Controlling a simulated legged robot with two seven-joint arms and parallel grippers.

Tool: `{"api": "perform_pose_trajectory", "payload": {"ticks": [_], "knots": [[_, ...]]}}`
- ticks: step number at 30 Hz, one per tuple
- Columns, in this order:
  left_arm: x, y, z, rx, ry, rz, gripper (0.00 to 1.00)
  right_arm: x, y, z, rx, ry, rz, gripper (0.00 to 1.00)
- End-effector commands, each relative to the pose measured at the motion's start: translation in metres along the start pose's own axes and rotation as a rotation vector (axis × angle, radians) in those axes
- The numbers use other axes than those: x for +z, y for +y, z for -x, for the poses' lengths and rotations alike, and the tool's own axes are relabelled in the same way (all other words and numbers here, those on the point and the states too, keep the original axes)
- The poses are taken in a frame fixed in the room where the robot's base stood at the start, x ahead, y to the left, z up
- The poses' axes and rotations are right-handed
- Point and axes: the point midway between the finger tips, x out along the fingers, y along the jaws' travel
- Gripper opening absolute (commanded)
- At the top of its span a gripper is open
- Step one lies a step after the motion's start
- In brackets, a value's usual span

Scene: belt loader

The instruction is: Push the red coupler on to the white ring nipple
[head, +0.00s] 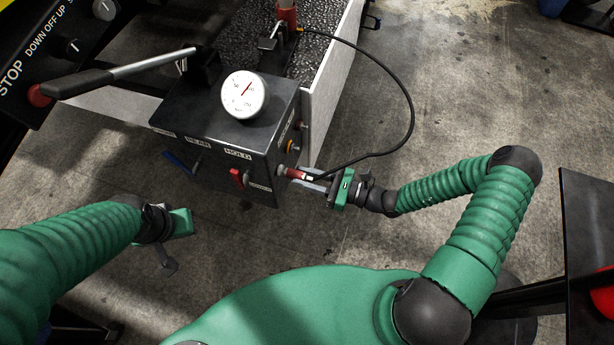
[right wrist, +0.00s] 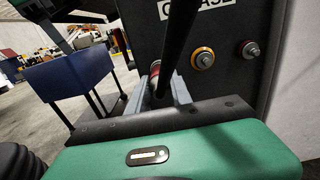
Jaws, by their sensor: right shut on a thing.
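The red coupler (head: 294,174) is at the end of a black hose, at the right side of a dark control box in the head view. My right gripper (head: 312,180) is shut on it. In the right wrist view the red coupler (right wrist: 155,68) shows between the fingers, partly behind the hose. In the head view the coupler's front end is at a pale fitting (head: 282,170) on the box, probably the white ring nipple. I cannot tell whether they are joined. My left gripper (head: 168,262) hangs at lower left, its jaws unclear.
The control box (head: 205,135) carries a gauge (head: 244,95), a red switch (head: 237,178) and a blue lever (head: 178,161). A yellow ring nipple (right wrist: 204,58) and a red ring nipple (right wrist: 250,50) are beside the coupler. The hose (head: 411,110) loops over open floor.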

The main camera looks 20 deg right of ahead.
Motion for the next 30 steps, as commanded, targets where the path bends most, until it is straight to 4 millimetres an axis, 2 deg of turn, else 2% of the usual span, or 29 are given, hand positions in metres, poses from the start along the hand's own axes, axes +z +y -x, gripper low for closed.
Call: {"api": "perform_pose_trajectory", "payload": {"ticks": [11,12,18,30], "knots": [[-0.0001,0.0,0.0006,0.0,0.0,0.0,0.0,0.0002,0.0005,-0.0049,0.001,-0.001,-0.001,0.0],[-0.0001,0.0,0.0006,0.0,0.0,0.0,0.0,0.0002,0.0005,-0.0049,0.001,-0.001,-0.001,0.28],[-0.0002,0.0,0.0006,0.0,0.0,0.0,0.0,0.0002,0.0005,-0.0048,0.001,-0.001,-0.001,0.51],[-0.0001,0.0,0.0006,0.0,0.0,0.0,0.0,-0.0001,0.0003,-0.0044,0.0,0.0,0.0,0.51]]}}
